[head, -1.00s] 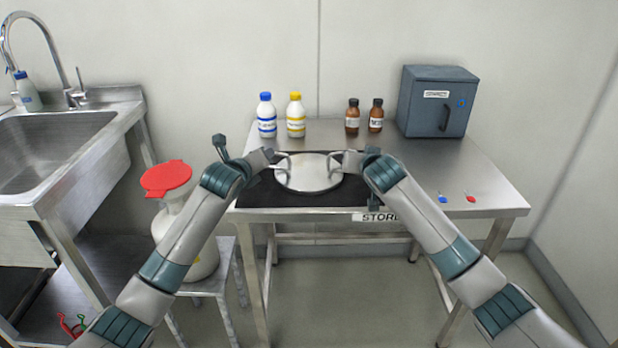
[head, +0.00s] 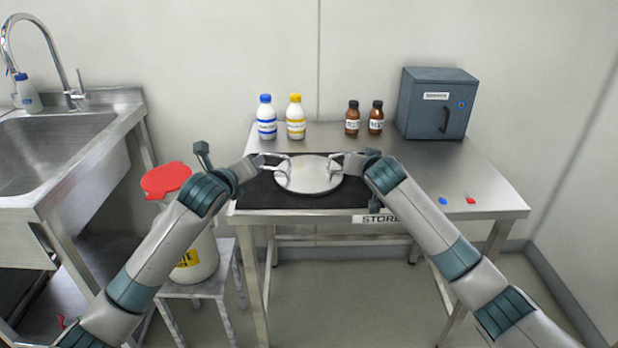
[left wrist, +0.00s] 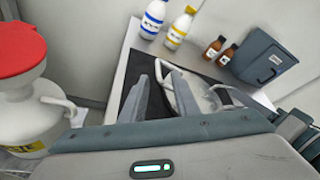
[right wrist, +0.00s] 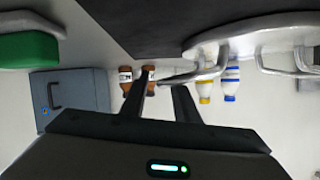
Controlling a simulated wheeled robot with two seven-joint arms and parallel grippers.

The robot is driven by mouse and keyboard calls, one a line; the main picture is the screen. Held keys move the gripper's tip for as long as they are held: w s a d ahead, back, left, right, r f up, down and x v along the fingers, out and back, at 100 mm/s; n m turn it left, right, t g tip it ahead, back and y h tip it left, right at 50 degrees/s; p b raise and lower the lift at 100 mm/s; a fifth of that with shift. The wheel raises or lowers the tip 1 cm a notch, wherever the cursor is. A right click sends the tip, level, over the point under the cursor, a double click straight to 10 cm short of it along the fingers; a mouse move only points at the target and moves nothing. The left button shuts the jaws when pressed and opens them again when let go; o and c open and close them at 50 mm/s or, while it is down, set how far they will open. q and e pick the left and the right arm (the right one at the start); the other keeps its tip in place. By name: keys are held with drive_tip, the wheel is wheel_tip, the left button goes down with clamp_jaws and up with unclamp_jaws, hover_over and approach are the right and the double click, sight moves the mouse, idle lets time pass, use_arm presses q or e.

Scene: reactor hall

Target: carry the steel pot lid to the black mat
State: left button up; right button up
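The steel pot lid (head: 308,176) is a round, shiny disc with a looped handle on each side. It appears to lie flat on the black mat (head: 350,197) at the table's front. My left gripper (head: 259,161) is open just left of the lid; in the left wrist view its fingers (left wrist: 164,80) are spread near the left handle. My right gripper (head: 344,158) is at the right handle. In the right wrist view its fingertips (right wrist: 165,80) stand apart, with the handle (right wrist: 190,74) reaching between them.
A blue-capped bottle (head: 266,117), a yellow-capped bottle (head: 296,117), two brown bottles (head: 353,118) and a grey cabinet (head: 437,103) stand at the table's back. A red-lidded white container (head: 203,255) stands on a stool to the left, beside the sink (head: 60,150).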

use_arm(q)
drive_tip(key=shift+v, duration=2.3)
use_arm(e)
drive_tip(key=a+v, duration=0.1)
drive_tip(key=v, duration=1.1)
drive_tip(key=shift+d, duration=0.45)
use_arm(q)
drive_tip(key=o, duration=1.1)
use_arm(e)
drive_tip(key=shift+r, duration=0.15)
